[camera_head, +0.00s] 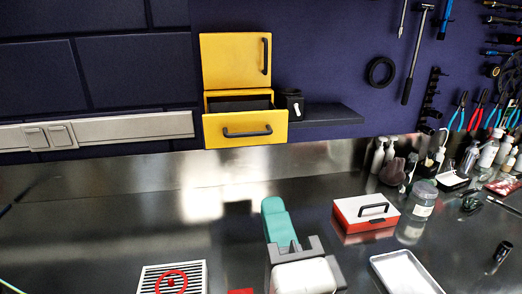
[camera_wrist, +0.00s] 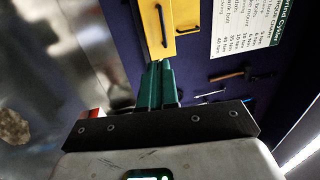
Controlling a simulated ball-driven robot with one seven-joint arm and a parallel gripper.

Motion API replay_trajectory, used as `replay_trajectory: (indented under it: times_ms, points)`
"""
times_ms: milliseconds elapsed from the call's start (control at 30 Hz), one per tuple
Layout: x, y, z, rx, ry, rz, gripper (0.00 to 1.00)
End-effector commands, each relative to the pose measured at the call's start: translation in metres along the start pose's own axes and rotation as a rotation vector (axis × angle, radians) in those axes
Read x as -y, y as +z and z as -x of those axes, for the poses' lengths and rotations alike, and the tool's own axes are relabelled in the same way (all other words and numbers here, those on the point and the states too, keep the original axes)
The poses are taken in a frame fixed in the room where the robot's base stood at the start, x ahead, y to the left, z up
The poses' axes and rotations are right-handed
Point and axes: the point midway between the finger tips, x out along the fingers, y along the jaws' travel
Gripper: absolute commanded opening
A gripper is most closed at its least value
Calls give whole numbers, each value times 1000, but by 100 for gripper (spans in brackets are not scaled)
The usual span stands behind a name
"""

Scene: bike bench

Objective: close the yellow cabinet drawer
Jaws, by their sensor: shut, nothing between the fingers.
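The yellow cabinet (camera_head: 233,60) hangs on the dark wall. Its lower drawer (camera_head: 218,131) is pulled out, with the dark inside showing above its front and a black handle across it. In the wrist view the drawer front (camera_wrist: 149,38) is turned on its side at the top. My gripper (camera_head: 271,205) is low in the head view, below and right of the drawer and apart from it in the picture. Its teal fingers are together and empty. In the wrist view the fingertips (camera_wrist: 158,65) point toward the drawer; the distance left between cannot be told.
A black cup (camera_head: 291,103) stands on the dark shelf (camera_head: 335,115) right beside the drawer. A red and white box (camera_head: 352,218), a jar (camera_head: 421,200) and a white tray (camera_head: 405,273) are on the steel bench. The bench below the cabinet is clear.

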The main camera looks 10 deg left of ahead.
Motion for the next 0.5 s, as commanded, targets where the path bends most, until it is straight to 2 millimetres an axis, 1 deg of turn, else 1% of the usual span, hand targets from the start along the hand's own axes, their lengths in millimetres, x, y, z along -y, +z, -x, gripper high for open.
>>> replay_trajectory:
  times_ms: [67,167,267,500]
  points:
    - [6,4,-2,6,-18,-19,0]
    - [7,4,-10,5,-18,-22,0]
    - [9,3,-25,4,-18,-21,0]
    - [9,3,-73,3,-15,-20,0]
